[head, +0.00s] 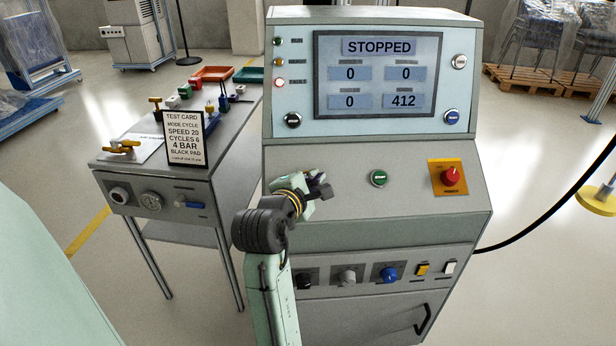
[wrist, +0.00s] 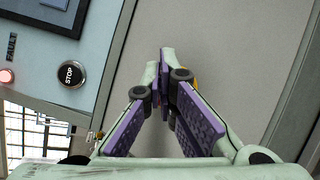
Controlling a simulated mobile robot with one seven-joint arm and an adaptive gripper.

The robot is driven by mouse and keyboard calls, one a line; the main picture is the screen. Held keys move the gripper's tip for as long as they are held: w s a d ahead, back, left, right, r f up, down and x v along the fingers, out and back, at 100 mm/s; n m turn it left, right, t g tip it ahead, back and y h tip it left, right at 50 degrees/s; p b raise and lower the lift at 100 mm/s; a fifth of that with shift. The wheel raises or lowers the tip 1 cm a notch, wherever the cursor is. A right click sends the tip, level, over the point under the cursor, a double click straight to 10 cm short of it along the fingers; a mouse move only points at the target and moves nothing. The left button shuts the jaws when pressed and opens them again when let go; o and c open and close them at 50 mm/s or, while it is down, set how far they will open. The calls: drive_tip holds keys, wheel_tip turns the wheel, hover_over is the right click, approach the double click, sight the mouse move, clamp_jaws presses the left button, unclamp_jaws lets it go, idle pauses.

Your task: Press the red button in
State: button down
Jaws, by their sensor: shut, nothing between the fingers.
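The red mushroom button (head: 451,175) stands on a yellow plate (head: 435,165) at the right of the console's sloping desk in the head view. My gripper (head: 322,186) is over the left part of that desk, well left of the red button and the green START button (head: 379,178). In the wrist view my gripper (wrist: 167,62) has its purple-padded fingers together at the tips, with nothing between them. A sliver of yellow (wrist: 195,84) shows behind the fingers there; the red button itself is not visible in that view.
The display (head: 378,75) reads STOPPED, with a red fault lamp (head: 279,82) lit. Knobs and switches (head: 388,274) line the lower front. A bench with a test card (head: 185,138) stands at left.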

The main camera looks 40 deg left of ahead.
drive_tip(key=shift+f, duration=0.35)
wheel_tip(320, 180, up, 6)
drive_tip(key=s+d+p, duration=0.2)
drive_tip(key=p, duration=0.3)
drive_tip(key=shift+s+d+f, duration=0.15)
drive_tip(key=shift+s+f, duration=0.05)
drive_tip(key=shift+f, duration=0.05)
drive_tip(key=c, duration=2.3)
unclamp_jaws()
